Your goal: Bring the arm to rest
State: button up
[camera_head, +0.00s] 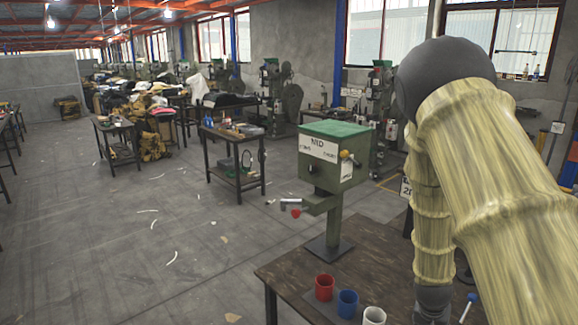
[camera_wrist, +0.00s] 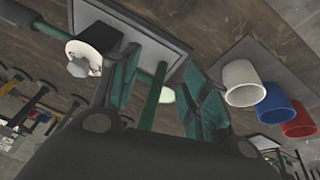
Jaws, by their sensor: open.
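My arm fills the right side of the head view, and its gripper is hidden there. In the wrist view my gripper (camera_wrist: 163,62) is open, with its two green-padded fingers spread apart. A slim green rod (camera_wrist: 153,100) shows between the fingers. I cannot tell its depth, but nothing appears gripped. A pale square plate (camera_wrist: 120,22) on the brown wooden surface and a white disc with a knob (camera_wrist: 84,58) lie beyond the left finger.
A green-topped press (camera_head: 335,155) stands at the wooden table's (camera_head: 285,270) far edge. Red (camera_head: 325,288), blue (camera_head: 347,304) and white (camera_head: 374,316) cups stand in front of it. A blue-knobbed lever (camera_head: 470,301) is beside my arm. Open floor lies left of the table.

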jog(key=shift+n+g, duration=0.3)
jog(key=shift+n, duration=0.6)
jog(key=s+a+f, duration=0.1)
jog(key=s+f, duration=0.1)
jog(key=s+a+f, duration=0.1)
jog(key=s+f, duration=0.1)
jog(key=f, duration=0.1)
jog(key=s+a+f, duration=0.1)
jog(key=s+f, duration=0.1)
jog(key=shift+s+f, duration=0.25)
jog(key=shift+f, duration=0.15)
jog(key=s+a+f+n+y, duration=0.15)
jog(key=s+a+f, duration=0.3)
jog(key=s, duration=0.45)
jog(key=s+a+f+n+g+y, duration=0.15)
jog(key=s+a+f, duration=0.3)
jog(key=s, duration=0.45)
jog(key=s+a+f+n, duration=0.2)
jog(key=s+a+f, duration=0.25)
jog(key=s, duration=0.45)
notch_tip(320, 180, down, 8)
jog(key=b, duration=0.7)
jog(key=shift+a+r+b, duration=0.25)
jog(key=shift+b, duration=0.05)
